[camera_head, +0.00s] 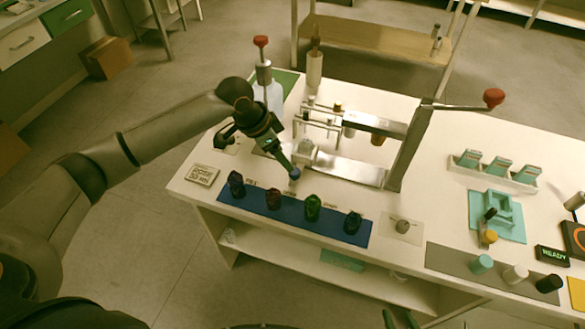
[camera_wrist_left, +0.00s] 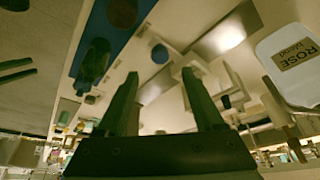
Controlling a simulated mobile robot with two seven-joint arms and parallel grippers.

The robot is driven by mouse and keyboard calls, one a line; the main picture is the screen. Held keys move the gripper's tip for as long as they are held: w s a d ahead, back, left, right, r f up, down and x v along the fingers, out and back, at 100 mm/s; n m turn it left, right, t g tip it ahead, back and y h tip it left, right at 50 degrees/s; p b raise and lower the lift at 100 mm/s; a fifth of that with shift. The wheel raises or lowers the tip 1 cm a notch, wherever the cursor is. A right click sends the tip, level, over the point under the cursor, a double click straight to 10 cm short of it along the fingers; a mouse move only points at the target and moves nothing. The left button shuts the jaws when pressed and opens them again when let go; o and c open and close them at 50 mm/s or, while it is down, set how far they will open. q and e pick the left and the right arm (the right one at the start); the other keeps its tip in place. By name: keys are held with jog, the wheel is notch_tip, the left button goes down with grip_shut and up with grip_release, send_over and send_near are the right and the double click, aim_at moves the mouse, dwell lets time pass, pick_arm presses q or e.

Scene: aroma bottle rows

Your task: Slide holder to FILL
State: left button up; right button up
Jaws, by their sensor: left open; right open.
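A pale block that looks like the holder (camera_head: 306,148) stands at the left end of a shiny metal track (camera_head: 350,171) under the dispensing stand (camera_head: 405,150). No FILL label can be read. My left gripper (camera_head: 284,163) is open just left of the holder, pointing down toward the track; its grip on anything is not seen. In the left wrist view its two fingers (camera_wrist_left: 163,102) are spread, with pale fixture parts beyond them. My right gripper (camera_head: 401,319) shows only its open fingertips at the bottom edge, away from the table top.
Several dark bottles stand on a blue mat (camera_head: 290,220) in front. A dose card (camera_head: 203,174) lies at left. A ROSE bottle (camera_wrist_left: 290,60) is close by. A red-knobbed lever (camera_head: 494,97) sticks out right. Caps (camera_head: 515,273) stand on a grey mat.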

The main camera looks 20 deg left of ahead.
aim_at(301, 162)
pick_arm(q)
jog(key=x, duration=0.8)
jog(key=shift+b, duration=0.3)
grip_shut()
jog(key=shift+a, duration=0.15)
dwell(0.9)
